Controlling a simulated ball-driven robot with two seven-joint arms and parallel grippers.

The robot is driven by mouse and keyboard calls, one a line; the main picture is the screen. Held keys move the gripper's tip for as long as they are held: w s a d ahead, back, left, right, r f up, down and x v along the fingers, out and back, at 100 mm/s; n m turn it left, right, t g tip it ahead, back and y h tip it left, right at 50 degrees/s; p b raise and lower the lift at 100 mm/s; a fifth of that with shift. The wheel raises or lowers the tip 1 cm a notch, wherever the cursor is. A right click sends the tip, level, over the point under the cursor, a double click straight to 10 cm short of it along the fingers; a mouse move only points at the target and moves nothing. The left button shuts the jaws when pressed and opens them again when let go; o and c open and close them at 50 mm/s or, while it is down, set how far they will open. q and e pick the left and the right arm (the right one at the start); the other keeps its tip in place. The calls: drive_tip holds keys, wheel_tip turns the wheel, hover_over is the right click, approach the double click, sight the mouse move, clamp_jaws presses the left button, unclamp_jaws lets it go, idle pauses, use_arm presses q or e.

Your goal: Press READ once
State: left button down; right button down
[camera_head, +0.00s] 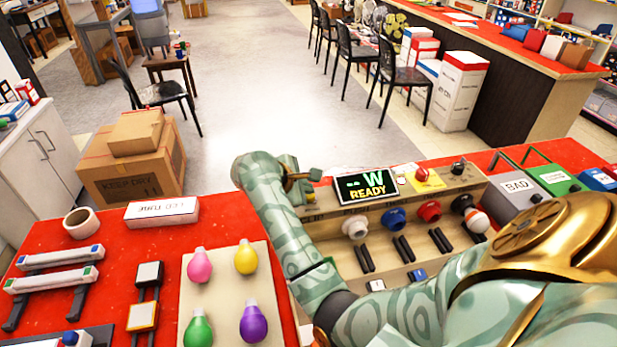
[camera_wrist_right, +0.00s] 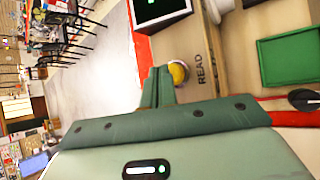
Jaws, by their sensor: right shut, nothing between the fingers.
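The yellow round button (camera_wrist_right: 178,73) sits beside the printed word READ (camera_wrist_right: 201,72) on the tan tester panel in the right wrist view. My right gripper (camera_wrist_right: 160,86) is shut and empty, its green fingers just beside the button. I cannot tell whether they touch it. In the head view my right gripper (camera_head: 297,182) is at the left end of the tester, left of the display (camera_head: 366,187). The display shows green dashes with W and yellow READY. The READ button cannot be made out in the head view. My left gripper is not in view.
The tester (camera_head: 325,207) has several coloured sockets (camera_head: 392,217). Several bulbs (camera_head: 199,267) lie on a board at the left. A box (camera_head: 162,211) lies behind them. A grey BAD bin (camera_head: 510,199) and green bin (camera_head: 556,180) stand right. Red table (camera_head: 40,240) shows between.

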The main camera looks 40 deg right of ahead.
drive_tip(key=shift+f+b, duration=0.4)
drive_tip(key=shift+b, duration=0.1)
idle(0.7)
drive_tip(key=shift+r, duration=0.15)
drive_tip(key=shift+r+p, duration=0.45)
drive_tip(key=shift+r, duration=0.3)
drive_tip(key=shift+r+p, duration=1.45)
drive_tip(key=shift+r, duration=1.05)
